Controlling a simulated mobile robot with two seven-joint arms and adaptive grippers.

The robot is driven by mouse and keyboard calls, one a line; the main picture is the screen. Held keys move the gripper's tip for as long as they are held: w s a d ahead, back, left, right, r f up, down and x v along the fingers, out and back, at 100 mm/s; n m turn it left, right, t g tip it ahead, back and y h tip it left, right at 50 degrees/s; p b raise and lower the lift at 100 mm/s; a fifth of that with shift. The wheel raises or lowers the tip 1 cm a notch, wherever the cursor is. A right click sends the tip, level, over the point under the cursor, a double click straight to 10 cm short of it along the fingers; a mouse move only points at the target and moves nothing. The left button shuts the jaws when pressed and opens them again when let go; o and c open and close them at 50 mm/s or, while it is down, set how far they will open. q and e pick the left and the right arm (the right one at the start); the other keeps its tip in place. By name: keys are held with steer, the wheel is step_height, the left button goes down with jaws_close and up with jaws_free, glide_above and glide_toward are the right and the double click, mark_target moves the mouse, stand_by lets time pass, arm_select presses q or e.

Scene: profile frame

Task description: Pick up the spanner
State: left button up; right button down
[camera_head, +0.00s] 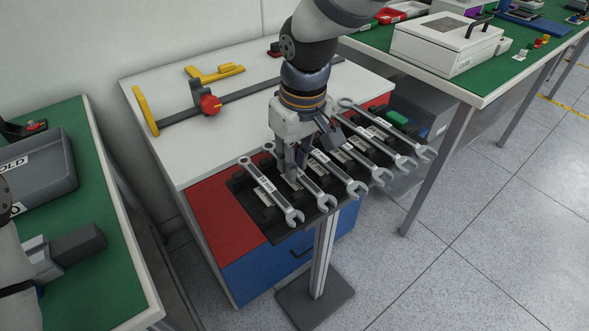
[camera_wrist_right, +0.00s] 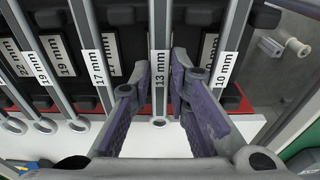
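Several combination spanners lie side by side on a black rack (camera_head: 240,184), with size labels beside them. My right gripper (camera_head: 292,172) points down at the second spanner from the left. The spanner still lies in line with the others on the rack. The 10 mm spanner (camera_wrist_right: 233,40) is close on the right, and a 17 mm spanner (camera_wrist_right: 95,55) is on the left.
Behind the rack is a white tabletop (camera_head: 165,95) with a yellow-and-grey bar clamp (camera_head: 148,112). A green bench (camera_head: 90,280) with a grey tray stands at left. Another green bench at upper right carries a white case (camera_head: 445,45). Neighbouring spanners leave little side room.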

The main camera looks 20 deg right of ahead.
stand_by(0.3)
steer(key=shift+r, duration=0.3)
step_height(320, 180, up, 3)
steer(key=shift+w+r, duration=0.1)
arm_select(q)
steer(key=shift+w+r+t+p, duration=0.5)
steer(key=shift+w+r+p, duration=0.3)
steer(key=shift+w+r, duration=0.25)
arm_select(e)
steer(key=s+a+r, duration=0.3)
steer(key=s+r, duration=0.6)
steer(key=s, duration=0.5)
steer(key=shift+r, duration=0.1)
steer(key=shift+r, duration=1.5)
steer(key=shift+w, duration=0.1)
